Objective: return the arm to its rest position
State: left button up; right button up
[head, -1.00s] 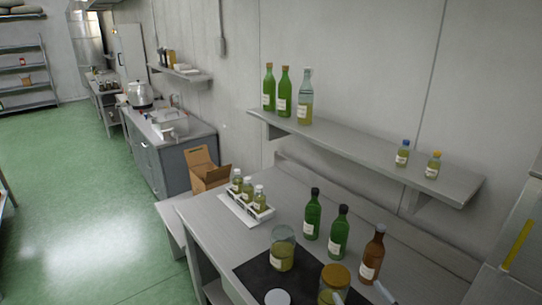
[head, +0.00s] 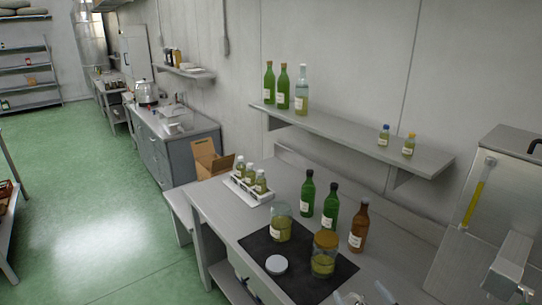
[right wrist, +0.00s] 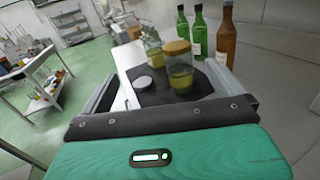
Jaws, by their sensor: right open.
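My right gripper (head: 367,296) shows only by its fingertips at the bottom edge of the head view. In the right wrist view its two fingers (right wrist: 162,70) stand wide apart, with nothing held between them. A glass jar with a yellow-brown lid (head: 323,256) stands upright on a black mat (head: 292,278), beyond the fingertips and apart from them. The same jar (right wrist: 179,68) shows past the fingers in the right wrist view. Most of my right arm is out of the head view, and my left gripper does not show.
An open jar (head: 280,224), a pale round lid (head: 276,265), two green bottles (head: 308,194) and a brown bottle (head: 359,226) stand near. A white rack (head: 238,188) holds small bottles. A wall shelf (head: 350,139) overhangs behind; a steel machine (head: 475,225) stands right.

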jog(key=s+d+f+m+g+h, duration=0.25)
jog(key=s+m, duration=0.25)
jog(key=m, duration=0.6)
jog(key=s+d+f+m+g+h, duration=0.1)
jog(key=s+f+m+g+h, duration=0.35)
jog(key=m, duration=0.65)
jog(key=s+a+f+m+g+y, duration=0.1)
jog(key=s+a+m+g, duration=0.15)
jog(key=s+m, duration=0.5)
jog(key=s+a+f+m+g+y, duration=0.15)
jog(key=s+m+g, duration=0.25)
jog(key=s+m, duration=0.4)
notch_tip(320, 180, down, 36)
jog(key=s+n+g+b, duration=0.1)
jog(key=s+g+b, duration=0.1)
jog(key=b, duration=0.3)
pick_arm(q)
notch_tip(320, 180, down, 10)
jog(key=b, duration=0.5)
pick_arm(e)
jog(key=s+d+f, duration=0.2)
jog(key=s+f, duration=0.7)
jog(key=f, duration=0.3)
jog(key=s+d+f, duration=0.2)
jog(key=s+f, duration=0.8)
jog(key=f, duration=0.3)
jog(key=shift+g, duration=0.45)
